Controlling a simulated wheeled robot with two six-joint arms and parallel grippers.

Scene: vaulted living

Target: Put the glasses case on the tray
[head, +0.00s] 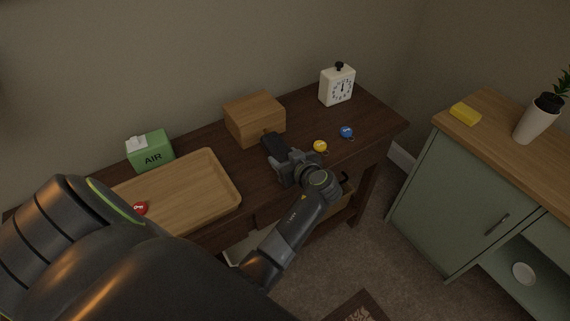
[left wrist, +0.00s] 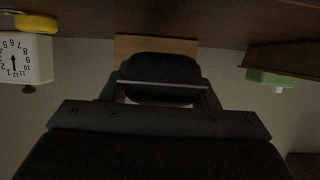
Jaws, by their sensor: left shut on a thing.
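The dark glasses case (head: 273,144) is in the jaws of my left gripper (head: 281,156), over the table in front of the wooden box. In the left wrist view the case (left wrist: 160,68) is a dark rounded shape between the fingers of the left gripper (left wrist: 160,94). Whether it clears the tabletop is hard to tell. The light wooden tray (head: 190,187) lies on the table to the left of the gripper, partly hidden by my own arm. The tray's edge also shows at the right of the left wrist view (left wrist: 283,56). My right gripper is not in view.
The wooden box (head: 255,118) stands just behind the case. A white clock (head: 337,85), a yellow item (head: 320,146) and a blue item (head: 346,132) are to the right.

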